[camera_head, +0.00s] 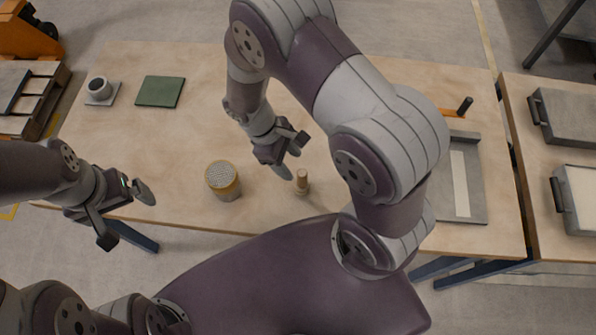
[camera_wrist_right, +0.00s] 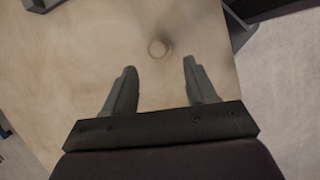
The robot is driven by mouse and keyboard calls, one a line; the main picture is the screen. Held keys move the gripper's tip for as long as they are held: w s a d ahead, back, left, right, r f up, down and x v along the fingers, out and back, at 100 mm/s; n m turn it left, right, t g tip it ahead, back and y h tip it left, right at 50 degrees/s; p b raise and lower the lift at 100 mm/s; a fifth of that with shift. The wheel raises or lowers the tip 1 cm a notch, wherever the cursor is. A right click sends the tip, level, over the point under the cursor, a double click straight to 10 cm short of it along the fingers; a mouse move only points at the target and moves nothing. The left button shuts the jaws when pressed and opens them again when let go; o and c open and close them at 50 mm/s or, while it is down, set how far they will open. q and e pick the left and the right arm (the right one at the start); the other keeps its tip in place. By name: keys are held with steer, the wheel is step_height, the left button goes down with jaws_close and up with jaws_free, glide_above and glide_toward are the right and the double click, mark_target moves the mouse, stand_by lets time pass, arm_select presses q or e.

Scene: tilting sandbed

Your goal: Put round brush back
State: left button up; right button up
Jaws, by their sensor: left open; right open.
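A small round wooden piece, probably the round brush (camera_head: 302,182), stands upright near the table's front edge in the head view. Its bristles cannot be made out. My right gripper (camera_head: 293,155) is open and empty close to it, one finger just left of its top. In the right wrist view a pale round shape, probably the same piece (camera_wrist_right: 159,48), lies beyond the open fingertips (camera_wrist_right: 160,78), between their lines. A grey round cup on a square plate (camera_head: 97,88) stands at the far left. My left gripper (camera_head: 125,216) is open and empty off the table's front left edge.
A yellow-brown can with a dotted top (camera_head: 222,180) stands left of the wooden piece. A green square pad (camera_head: 160,92) lies at the back left. A grey tray (camera_head: 474,210) lies at the right, partly behind my right arm. The middle left of the wooden table (camera_head: 130,145) is clear.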

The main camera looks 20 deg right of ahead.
steer(key=s+d+r+m+t+y, duration=0.1)
steer(key=r+m+t, duration=0.1)
steer(key=r+m, duration=0.2)
steer(key=d+r+m+t+y, duration=0.2)
steer(key=r+m, duration=0.3)
steer(key=r, duration=0.4)
steer(key=shift+s, duration=0.4)
